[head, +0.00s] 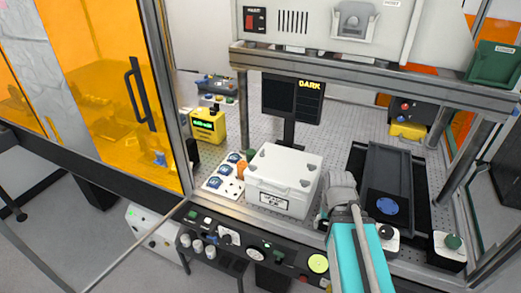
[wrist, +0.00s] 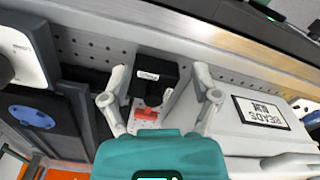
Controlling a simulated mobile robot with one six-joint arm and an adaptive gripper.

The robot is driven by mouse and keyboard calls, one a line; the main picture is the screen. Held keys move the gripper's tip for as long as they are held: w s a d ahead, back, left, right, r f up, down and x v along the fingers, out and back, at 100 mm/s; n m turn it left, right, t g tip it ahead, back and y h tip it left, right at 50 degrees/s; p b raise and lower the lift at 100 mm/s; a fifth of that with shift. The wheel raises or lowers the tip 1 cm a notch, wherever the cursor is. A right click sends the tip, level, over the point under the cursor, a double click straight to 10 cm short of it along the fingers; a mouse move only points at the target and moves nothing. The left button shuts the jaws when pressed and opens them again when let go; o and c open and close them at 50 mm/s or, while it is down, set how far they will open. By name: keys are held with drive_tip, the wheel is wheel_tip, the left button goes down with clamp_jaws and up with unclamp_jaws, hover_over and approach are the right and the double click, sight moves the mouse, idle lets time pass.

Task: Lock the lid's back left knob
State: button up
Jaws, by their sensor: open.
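The white box with its lid (head: 284,168) stands on the perforated bench in the head view. Small grey knobs sit near the lid's corners; the back left knob (head: 262,153) is small, and I cannot tell whether it is locked. My gripper (head: 340,188) is to the right of the box, apart from the back left knob. In the wrist view my gripper (wrist: 160,108) has its two grey fingers spread with nothing held. The white box (wrist: 245,137) with its printed label is at the right there, and the knobs are not clearly seen.
A black tray unit with a blue disc (head: 387,206) is right of my gripper. Left of the box is a white panel of blue caps (head: 213,183) and an orange knob (head: 242,170). A monitor reading DARK (head: 292,97) stands behind. An overhead shelf rail (head: 330,67) spans above.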

wheel_tip(320, 180, up, 14)
drive_tip(key=w+p, duration=0.2)
drive_tip(key=p, duration=1.2)
wheel_tip(320, 180, up, 9)
drive_tip(key=n+p, duration=0.8)
drive_tip(key=n, duration=0.6)
hover_over(262, 151)
drive_tip(key=shift+f, duration=0.2)
drive_tip(key=shift+w+f, duration=0.1)
drive_tip(key=shift+f, duration=0.05)
wheel_tip(262, 151, down, 14)
drive_tip(key=b, duration=1.3)
drive_tip(key=shift+r, duration=0.25)
